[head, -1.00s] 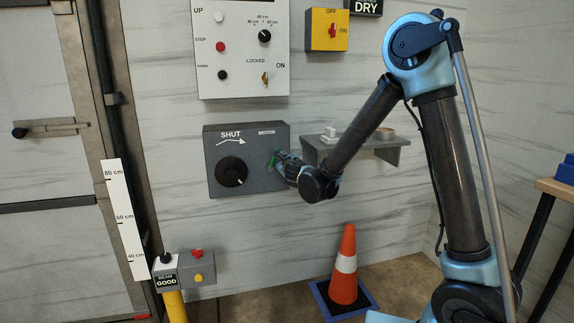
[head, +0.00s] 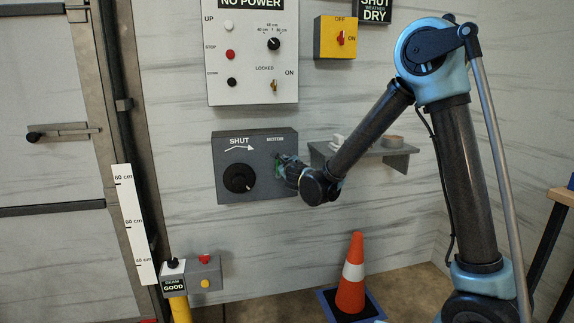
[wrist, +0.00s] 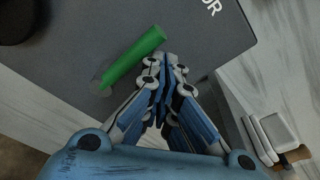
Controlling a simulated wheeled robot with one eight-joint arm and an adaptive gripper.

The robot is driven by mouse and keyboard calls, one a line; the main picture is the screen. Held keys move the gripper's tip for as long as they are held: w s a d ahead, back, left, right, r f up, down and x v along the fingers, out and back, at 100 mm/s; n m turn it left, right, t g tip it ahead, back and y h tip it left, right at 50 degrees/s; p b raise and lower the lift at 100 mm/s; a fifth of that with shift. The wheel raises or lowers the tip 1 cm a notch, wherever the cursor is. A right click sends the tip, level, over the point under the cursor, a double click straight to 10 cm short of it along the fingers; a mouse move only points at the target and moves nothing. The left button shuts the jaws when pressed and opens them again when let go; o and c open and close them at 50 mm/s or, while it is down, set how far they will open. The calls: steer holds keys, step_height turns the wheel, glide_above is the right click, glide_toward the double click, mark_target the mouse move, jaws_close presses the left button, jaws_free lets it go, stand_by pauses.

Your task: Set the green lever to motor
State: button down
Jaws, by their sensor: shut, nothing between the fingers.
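The green lever (wrist: 133,58) is a short round bar on the dark grey box (head: 229,145). In the wrist view it lies slanted, just up and left of my gripper's fingertips (wrist: 167,62), its upper end very close to them; I cannot tell if they touch. My gripper is shut and empty. In the head view, my gripper (head: 281,163) is at the right part of the box front and mostly hides the lever, with a little green showing.
A black knob (head: 239,178) is on the box's left, under "SHUT" and an arrow. A white control panel (head: 250,92) and yellow switch box (head: 327,48) are above. A small shelf (head: 392,160) is close right of my wrist. A traffic cone (head: 351,285) stands below.

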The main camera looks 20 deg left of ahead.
steer(key=shift+d, duration=0.1)
steer(key=w+d, duration=0.3)
steer(key=f+v, duration=0.1)
steer(key=v, duration=0.8)
steer(key=shift+s+a, duration=0.15)
steer(key=shift+s, duration=0.5)
steer(key=shift+f, duration=0.1)
